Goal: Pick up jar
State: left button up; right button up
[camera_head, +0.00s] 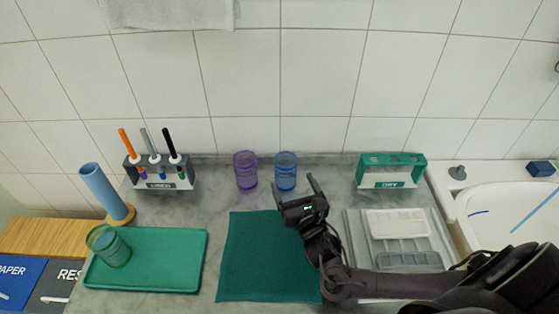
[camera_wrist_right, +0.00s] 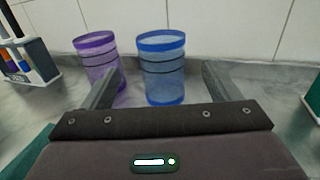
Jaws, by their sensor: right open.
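A blue clear jar (camera_head: 286,171) stands upright at the back of the grey counter near the wall. A purple jar (camera_head: 245,170) stands just left of it. A green jar (camera_head: 108,245) stands on the green tray at left. My right gripper (camera_head: 298,185) is open just in front of the blue jar. In the right wrist view the blue jar (camera_wrist_right: 163,68) shows beyond and between the open fingers (camera_wrist_right: 160,85), and the purple jar (camera_wrist_right: 100,65) shows partly behind the left finger. Nothing is held. My left gripper is not in view.
A green tray (camera_head: 170,262) and a green cloth (camera_head: 255,270) lie on the counter. A holder (camera_head: 160,176) with brushes stands back left, beside a blue tube (camera_head: 98,185). A green rack (camera_head: 391,172) stands back right. Paint trays (camera_head: 398,223) and a sink (camera_head: 505,215) are at right.

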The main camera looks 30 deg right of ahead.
aim_at(283, 159)
jog(key=w, duration=0.3)
jog(key=shift+w+d+r, duration=0.15)
jog(key=shift+d, duration=0.15)
jog(key=w, duration=0.3)
jog(key=w+p, duration=0.1)
jog(key=shift+w+d+f, duration=0.3)
jog(key=shift+w+d, duration=0.05)
jog(key=shift+d, duration=0.05)
jog(key=c, duration=1.1)
jog(key=shift+r, duration=0.1)
